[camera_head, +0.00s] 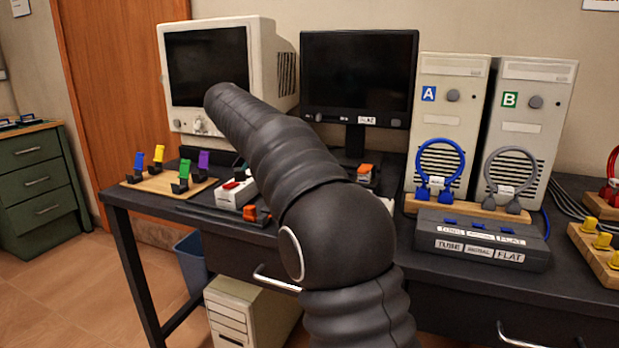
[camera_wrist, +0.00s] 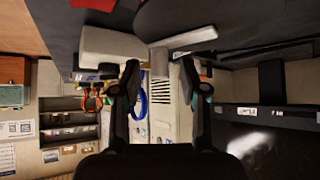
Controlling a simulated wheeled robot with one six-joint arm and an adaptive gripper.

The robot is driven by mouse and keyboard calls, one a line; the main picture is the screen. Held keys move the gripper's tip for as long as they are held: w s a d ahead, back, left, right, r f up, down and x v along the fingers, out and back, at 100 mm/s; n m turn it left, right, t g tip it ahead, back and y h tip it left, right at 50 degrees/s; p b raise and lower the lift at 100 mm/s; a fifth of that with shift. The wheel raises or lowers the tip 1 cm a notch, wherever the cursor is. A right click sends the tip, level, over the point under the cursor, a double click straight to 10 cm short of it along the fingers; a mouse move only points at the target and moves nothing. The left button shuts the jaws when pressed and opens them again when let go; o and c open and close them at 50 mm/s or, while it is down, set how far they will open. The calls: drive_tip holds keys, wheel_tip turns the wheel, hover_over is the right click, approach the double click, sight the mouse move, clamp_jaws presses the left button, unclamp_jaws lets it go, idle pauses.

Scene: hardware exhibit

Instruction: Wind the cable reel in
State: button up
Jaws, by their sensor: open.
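I cannot make out a cable reel in either view. My gripper (camera_wrist: 161,82) shows in the wrist view with its two dark fingers apart and nothing held between them. In the head view my own dark arm covers the middle of the desk and hides the gripper. A blue cable loop (camera_head: 440,143) and a grey cable loop (camera_head: 510,151) stand in front of the two towers. A blue loop (camera_wrist: 140,105) also shows beyond the fingers in the wrist view, which looks upside down.
The black desk (camera_head: 150,202) carries a beige monitor (camera_head: 281,82), a black flat monitor (camera_head: 358,75), towers A (camera_head: 440,112) and B (camera_head: 535,115), a labelled switch box (camera_head: 481,239), a board of coloured clips (camera_head: 143,187) and a white power strip (camera_head: 229,199). Floor is open at left.

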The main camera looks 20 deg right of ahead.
drive_tip(key=shift+v, duration=3.3)
drive_tip(key=shift+s, duration=0.1)
drive_tip(key=shift+s+d+n, duration=0.2)
drive_tip(key=shift+n, duration=0.1)
drive_tip(key=s+d+f+n+t+y, duration=0.1)
drive_tip(key=s+n, duration=0.2)
drive_tip(key=s, duration=0.1)
drive_tip(key=s+d+f+n+t+y, duration=0.1)
drive_tip(key=s+d+f+n+y, duration=0.1)
drive_tip(key=s, duration=0.3)
drive_tip(key=s+d+f+n+y, duration=0.1)
drive_tip(key=s+d+f+n, duration=0.1)
drive_tip(key=s+n, duration=0.3)
drive_tip(key=shift+f+t+y, duration=0.15)
drive_tip(key=shift+t+y, duration=0.15)
drive_tip(key=shift+t, duration=0.1)
drive_tip(key=s+a+f+n+t+y, duration=0.2)
drive_tip(key=s+f+n, duration=0.5)
drive_tip(key=s+f, duration=1)
drive_tip(key=shift+s+n+t+y, duration=0.3)
drive_tip(key=shift+s+t+y, duration=0.2)
drive_tip(key=shift+y, duration=0.7)
